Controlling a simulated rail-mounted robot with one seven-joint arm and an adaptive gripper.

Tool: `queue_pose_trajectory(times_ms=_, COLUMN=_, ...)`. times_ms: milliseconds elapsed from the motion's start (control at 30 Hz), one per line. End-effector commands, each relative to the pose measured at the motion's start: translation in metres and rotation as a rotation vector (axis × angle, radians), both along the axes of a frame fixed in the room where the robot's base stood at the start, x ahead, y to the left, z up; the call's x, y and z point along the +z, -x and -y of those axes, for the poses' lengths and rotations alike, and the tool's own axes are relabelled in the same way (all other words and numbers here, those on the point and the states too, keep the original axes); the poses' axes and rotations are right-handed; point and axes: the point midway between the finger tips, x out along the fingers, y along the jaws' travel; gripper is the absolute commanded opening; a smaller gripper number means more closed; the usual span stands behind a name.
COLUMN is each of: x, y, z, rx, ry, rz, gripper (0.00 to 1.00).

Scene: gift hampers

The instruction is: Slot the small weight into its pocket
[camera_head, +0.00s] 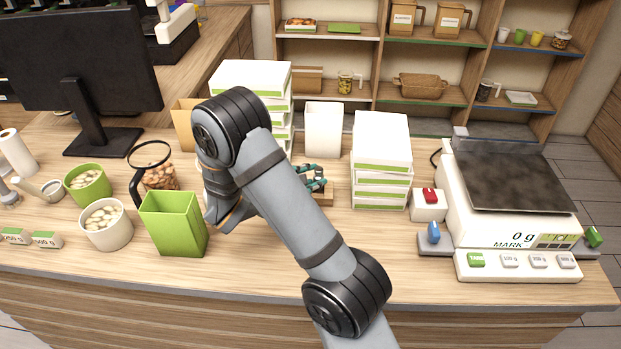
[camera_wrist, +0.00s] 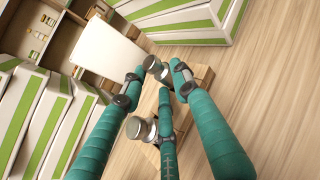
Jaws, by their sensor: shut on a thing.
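My gripper (camera_wrist: 158,80) has teal fingers, closed in around a small silver weight (camera_wrist: 154,66) that shows between the fingertips. A second silver weight (camera_wrist: 138,129) shows lower down, between two of the fingers. A light wooden block (camera_wrist: 202,76) lies under and beside the fingertips. Its pockets are mostly hidden by the fingers, and I cannot tell whether the held weight touches it. In the head view my gripper (camera_head: 314,180) is low at the wooden block (camera_head: 327,198), partly behind my arm, and the weights are too small to tell there.
White box stacks stand left (camera_head: 250,77) and right (camera_head: 380,140) of the gripper, with a white open box (camera_head: 323,130) behind. A green box (camera_head: 174,224) and tubs stand left. A scale (camera_head: 515,225) stands right. The counter front is clear.

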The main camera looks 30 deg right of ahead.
Motion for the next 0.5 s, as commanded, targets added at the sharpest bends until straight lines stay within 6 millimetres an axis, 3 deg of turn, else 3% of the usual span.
queue_pose_trajectory(times_ms=500, x=-0.0054, y=0.0005, z=0.0, rx=0.003, ry=0.005, rz=-0.01, gripper=0.0)
